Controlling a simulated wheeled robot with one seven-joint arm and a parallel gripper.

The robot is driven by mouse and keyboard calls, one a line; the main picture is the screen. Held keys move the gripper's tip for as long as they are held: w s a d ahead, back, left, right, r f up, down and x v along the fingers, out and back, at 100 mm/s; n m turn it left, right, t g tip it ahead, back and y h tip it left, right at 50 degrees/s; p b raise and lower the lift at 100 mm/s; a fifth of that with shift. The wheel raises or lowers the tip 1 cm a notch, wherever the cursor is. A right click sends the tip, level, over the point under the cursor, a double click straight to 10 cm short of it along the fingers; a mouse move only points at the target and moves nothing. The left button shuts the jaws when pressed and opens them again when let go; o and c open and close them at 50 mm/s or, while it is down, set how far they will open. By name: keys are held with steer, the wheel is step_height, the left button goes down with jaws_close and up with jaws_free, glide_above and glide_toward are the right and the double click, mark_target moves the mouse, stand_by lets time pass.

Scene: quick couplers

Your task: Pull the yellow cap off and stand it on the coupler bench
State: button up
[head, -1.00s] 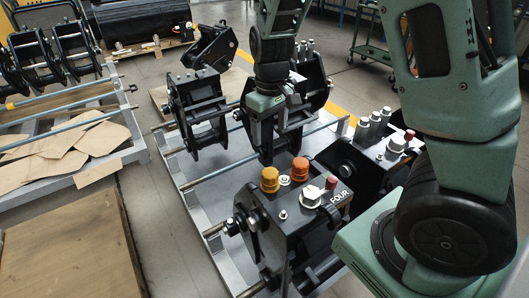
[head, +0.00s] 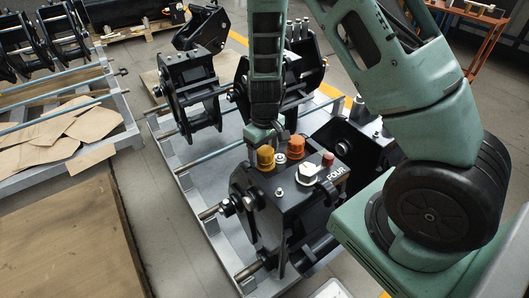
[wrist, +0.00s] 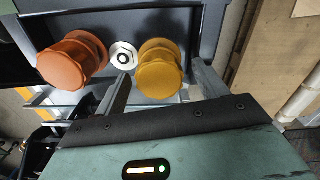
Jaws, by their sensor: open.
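The yellow cap (head: 265,158) sits upright on top of the black coupler marked FOUR (head: 300,198), left of an orange cap (head: 296,149). My gripper (head: 266,147) is open and points down right over the yellow cap. In the wrist view the yellow cap (wrist: 160,67) shows between the two fingers of my gripper (wrist: 162,85), with a gap to each side. The orange cap (wrist: 72,60) is outside the left finger. I cannot tell which surface is the coupler bench.
A white round fitting (head: 280,158) sits between the caps. A red knob (head: 327,158) and a pale hexagonal part (head: 307,172) stand to the right. Other black couplers (head: 190,92) stand behind on the grey frame. A wooden board (head: 70,240) lies at the left.

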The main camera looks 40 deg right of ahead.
mark_target(264, 150)
steer(key=shift+f, duration=0.25)
steer(key=c, duration=1.2)
steer(key=shift+r+p, duration=1.95)
steer(key=shift+r, duration=0.25)
steer(key=shift+r, duration=0.1)
step_height(264, 150, up, 4)
steer(key=p, duration=0.3)
steer(key=shift+p, duration=0.3)
